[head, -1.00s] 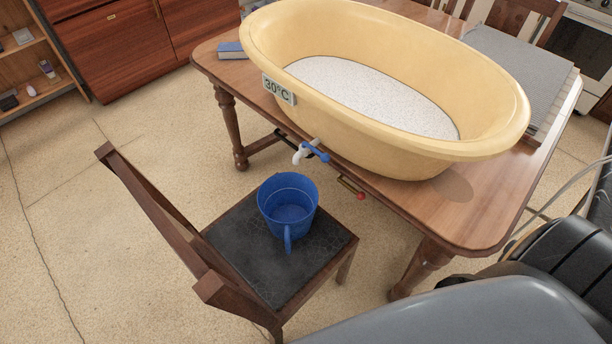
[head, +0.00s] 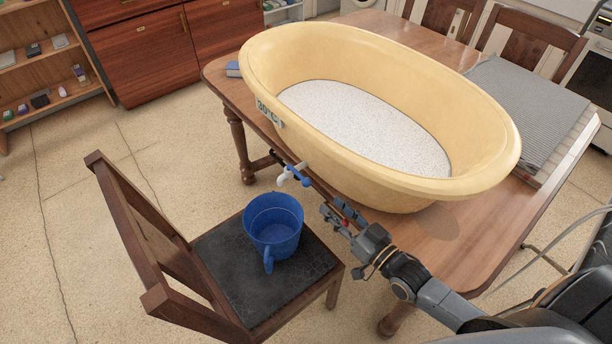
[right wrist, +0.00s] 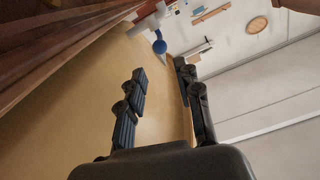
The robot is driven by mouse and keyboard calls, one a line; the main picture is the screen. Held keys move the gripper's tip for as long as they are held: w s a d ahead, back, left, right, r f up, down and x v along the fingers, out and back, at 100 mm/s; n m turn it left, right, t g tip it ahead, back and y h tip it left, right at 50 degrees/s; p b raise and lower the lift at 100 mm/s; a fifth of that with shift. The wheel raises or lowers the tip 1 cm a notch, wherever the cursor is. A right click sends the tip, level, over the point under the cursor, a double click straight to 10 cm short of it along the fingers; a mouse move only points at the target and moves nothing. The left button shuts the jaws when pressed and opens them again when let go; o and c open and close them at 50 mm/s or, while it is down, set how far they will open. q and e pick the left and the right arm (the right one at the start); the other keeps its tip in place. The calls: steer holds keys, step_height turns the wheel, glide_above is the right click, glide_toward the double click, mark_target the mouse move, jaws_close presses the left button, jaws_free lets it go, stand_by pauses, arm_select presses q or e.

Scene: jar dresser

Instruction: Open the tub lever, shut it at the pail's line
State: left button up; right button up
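The yellow tub (head: 440,187) stands on the wooden table and holds a white, speckled fill (head: 365,115). A white tap with a blue lever (head: 297,176) sticks out low on its side; the lever also shows in the right wrist view (right wrist: 159,46). The blue pail (head: 273,226) stands upright on the chair, in front of and below the tap; a line shows inside it. My right gripper (head: 338,212) is open and empty, to the right of the lever and apart from it. In the right wrist view its fingers (right wrist: 160,95) are spread. My left gripper is not in view.
The dark-seated chair (head: 248,290) stands at the table's near side. A red-ended handle under the table edge is partly hidden by my right gripper. A grey cloth (head: 525,105) and a blue book (head: 233,69) lie on the table (head: 480,235). The floor at left is clear.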

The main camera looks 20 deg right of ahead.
mark_target(308, 184)
steer(key=x, duration=1.3)
steer(key=shift+w+f, duration=0.1)
jaws_close()
